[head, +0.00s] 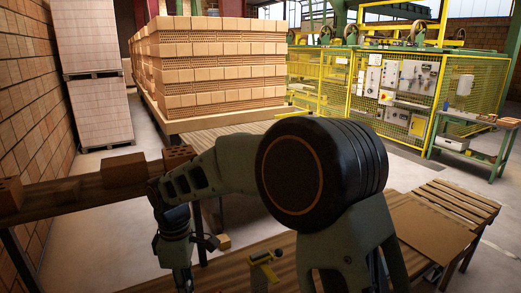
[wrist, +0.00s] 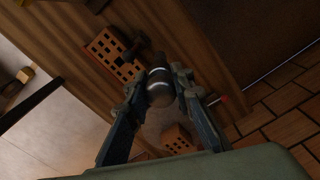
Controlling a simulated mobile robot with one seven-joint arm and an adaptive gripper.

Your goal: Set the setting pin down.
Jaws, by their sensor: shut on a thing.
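The setting pin (wrist: 160,88) is a dark, rounded cylinder with a pale band, seen nearly end-on in the wrist view. My gripper (wrist: 158,92) is shut on it, with a finger on each side. A wooden surface lies below, but the gap between the pin and that surface is hard to judge. In the head view my arm reaches down at the lower left, and the pin cannot be made out there.
A holed brick (wrist: 115,52) lies near the pin, with a dark small part beside it. Another holed brick (wrist: 176,138) shows between my fingers. In the head view, bricks (head: 123,176) rest on the left plank bench, and a yellow-topped tool (head: 263,258) is on the front table.

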